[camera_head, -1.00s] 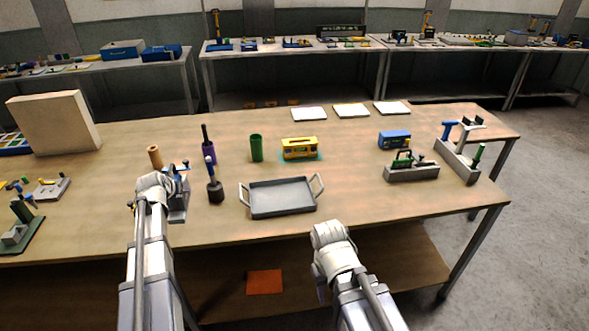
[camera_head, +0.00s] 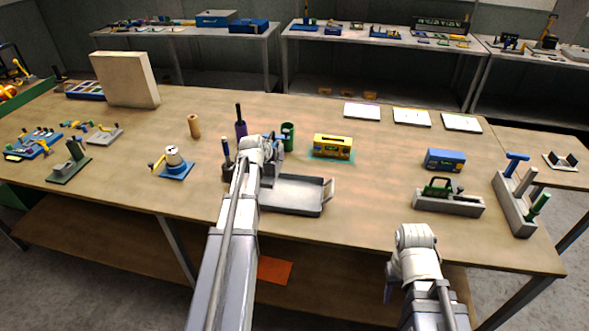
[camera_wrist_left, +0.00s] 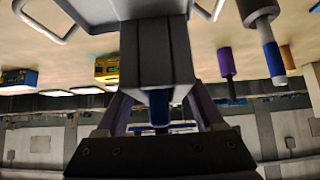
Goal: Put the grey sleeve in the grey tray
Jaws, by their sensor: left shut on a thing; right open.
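The grey tray (camera_head: 303,192) lies near the table's front edge in the head view, its left side hidden behind my left arm. Part of it and its handles show at the top of the left wrist view (camera_wrist_left: 95,10). My left gripper (camera_head: 272,150) is over the tray's left part. In the left wrist view its jaws (camera_wrist_left: 162,115) are shut on a grey block-like piece, the grey sleeve (camera_wrist_left: 157,50), with a blue part showing below it in the picture. My right gripper (camera_head: 389,290) is open and empty, low in front of the table.
A blue-handled dark tool (camera_head: 226,160), a purple tool (camera_head: 241,128) and a green cylinder (camera_head: 288,130) stand close around the tray. A yellow box (camera_head: 333,146) is behind it. A grey holder (camera_head: 448,204) stands to the right.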

